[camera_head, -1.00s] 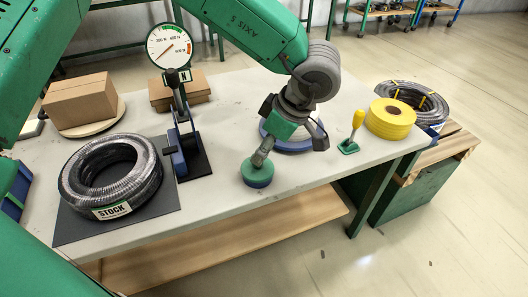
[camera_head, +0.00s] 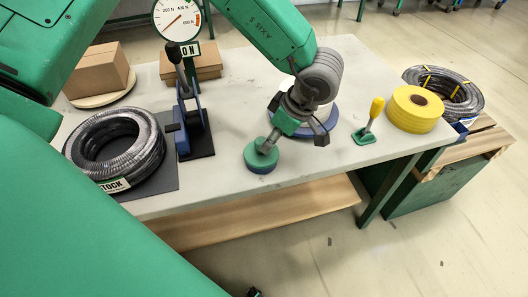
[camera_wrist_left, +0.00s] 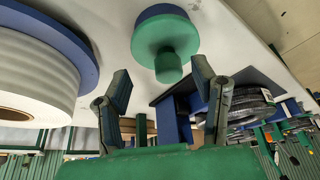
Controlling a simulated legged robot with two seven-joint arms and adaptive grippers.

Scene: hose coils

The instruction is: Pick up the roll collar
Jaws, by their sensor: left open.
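The roll collar, as I take it, is a low round green piece with a blue base and a green knob (camera_head: 262,158), standing on the table near its front edge. It also shows at the top middle of the left wrist view (camera_wrist_left: 166,36), which looks upside down. My left gripper (camera_head: 268,142) is over the collar. Its two fingers (camera_wrist_left: 163,76) are open on either side of the knob. In the wrist view I see a gap beside each finger; contact is not visible. My right gripper is not in view.
A white roll (camera_wrist_left: 35,75) on a blue disc (camera_head: 328,128) is close behind my gripper. A force gauge stand (camera_head: 190,130) and hose coil (camera_head: 115,148) are left. A yellow-handled tool (camera_head: 371,120) and yellow roll (camera_head: 415,112) are right. Bare table lies around the collar.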

